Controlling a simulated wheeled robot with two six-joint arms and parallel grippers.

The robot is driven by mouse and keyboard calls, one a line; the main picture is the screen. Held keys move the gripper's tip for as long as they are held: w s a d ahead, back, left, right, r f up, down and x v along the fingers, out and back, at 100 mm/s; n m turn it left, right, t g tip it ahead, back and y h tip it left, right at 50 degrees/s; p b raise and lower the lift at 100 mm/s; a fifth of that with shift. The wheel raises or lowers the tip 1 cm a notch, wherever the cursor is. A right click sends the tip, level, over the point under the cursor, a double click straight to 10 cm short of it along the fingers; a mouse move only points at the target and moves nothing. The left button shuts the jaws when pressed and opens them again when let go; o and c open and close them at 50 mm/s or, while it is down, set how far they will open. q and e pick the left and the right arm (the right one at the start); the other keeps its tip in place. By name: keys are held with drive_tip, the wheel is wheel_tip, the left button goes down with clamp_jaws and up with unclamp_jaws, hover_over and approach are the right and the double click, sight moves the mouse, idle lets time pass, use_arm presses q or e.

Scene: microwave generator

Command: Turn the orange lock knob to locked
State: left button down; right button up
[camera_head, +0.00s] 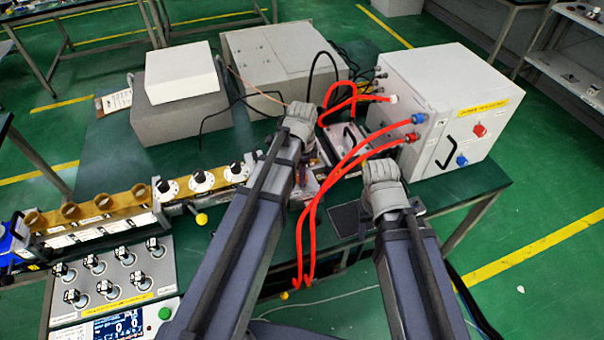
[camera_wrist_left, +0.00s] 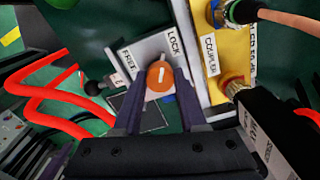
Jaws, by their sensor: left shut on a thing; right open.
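The orange lock knob (camera_wrist_left: 160,78) sits on a pale plate between the labels FREE and LOCK in the left wrist view. FREE (camera_wrist_left: 127,62) is to its upper left and LOCK (camera_wrist_left: 174,42) is above and slightly right. The white mark on the knob runs nearly upright in this view. My left gripper (camera_wrist_left: 160,92) is shut on the knob, with one dark finger on each side. In the head view my left arm hides the knob. My right gripper (camera_head: 381,170) is open and empty, to the right of the left one; its fingertips are hard to see.
Red hoses (camera_head: 345,160) loop between the two arms and the white cabinet (camera_head: 445,95). A yellow plate with COUPLER fittings (camera_wrist_left: 220,60) lies beside the knob. Grey boxes (camera_head: 180,90) stand at the back. A row of brass fittings (camera_head: 110,203) and a switch panel (camera_head: 120,275) are at left.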

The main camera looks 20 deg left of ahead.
use_arm(q)
drive_tip(key=shift+c, duration=2.3)
unclamp_jaws()
drive_tip(key=shift+r, duration=0.15)
wheel_tip(320, 180, up, 8)
drive_tip(key=p, duration=0.8)
drive_tip(key=shift+f, duration=0.2)
drive_tip(key=shift+s, duration=0.1)
